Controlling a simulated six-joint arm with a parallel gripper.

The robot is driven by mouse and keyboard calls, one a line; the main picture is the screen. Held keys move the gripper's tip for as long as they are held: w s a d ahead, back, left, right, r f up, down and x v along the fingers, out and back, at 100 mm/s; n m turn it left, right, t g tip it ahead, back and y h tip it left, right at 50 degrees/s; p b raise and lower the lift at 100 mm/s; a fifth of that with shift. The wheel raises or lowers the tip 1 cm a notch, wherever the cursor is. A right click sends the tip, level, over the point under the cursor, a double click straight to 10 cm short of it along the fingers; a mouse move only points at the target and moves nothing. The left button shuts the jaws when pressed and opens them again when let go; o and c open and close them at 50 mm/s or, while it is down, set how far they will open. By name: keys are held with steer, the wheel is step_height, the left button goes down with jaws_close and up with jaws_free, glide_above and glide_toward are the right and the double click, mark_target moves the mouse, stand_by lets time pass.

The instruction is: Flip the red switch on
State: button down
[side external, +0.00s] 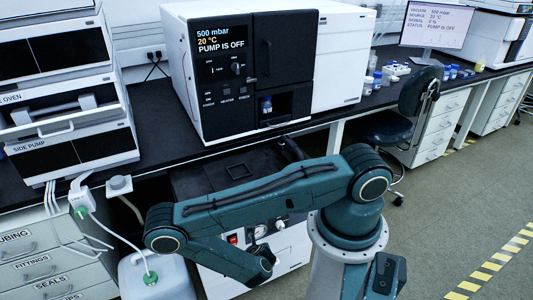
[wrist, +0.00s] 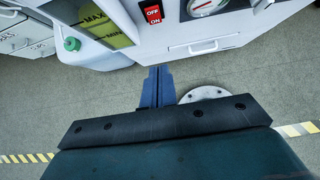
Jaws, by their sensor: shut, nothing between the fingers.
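The red switch (wrist: 152,13) is at the top of the wrist view, on the front of a white cabinet. OFF and ON labels show on its red face. In the side external view the switch (side external: 232,239) is a small red patch low on the cabinet beneath the bench, left of a round gauge. My gripper (wrist: 158,70) is shut and empty. Its blue fingers lie together and appear below the switch in the wrist view, apart from it. In the side external view my arm hides the fingertips. The instrument screen (side external: 221,40) reads "PUMP IS OFF".
The gauge (wrist: 207,6) sits right of the switch, above a drawer handle (wrist: 204,47). A canister (wrist: 85,35) with a green cap and MAX and MIN marks stands to the left. A bench (side external: 150,110) overhangs the cabinet. Open floor (wrist: 60,110) shows below.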

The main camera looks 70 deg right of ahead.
mark_target(234, 243)
steer(key=w+d+r+x, duration=0.1)
steer(key=x, duration=1.1)
steer(key=shift+w+d, duration=0.45)
steer(key=shift+w, duration=0.05)
stand_by(0.4)
steer(key=shift+w+d, duration=0.1)
steer(key=shift+d, duration=0.1)
steer(key=shift+r, duration=0.15)
steer(key=shift+w+r, duration=0.1)
steer(key=shift+r, duration=0.5)
stand_by(0.4)
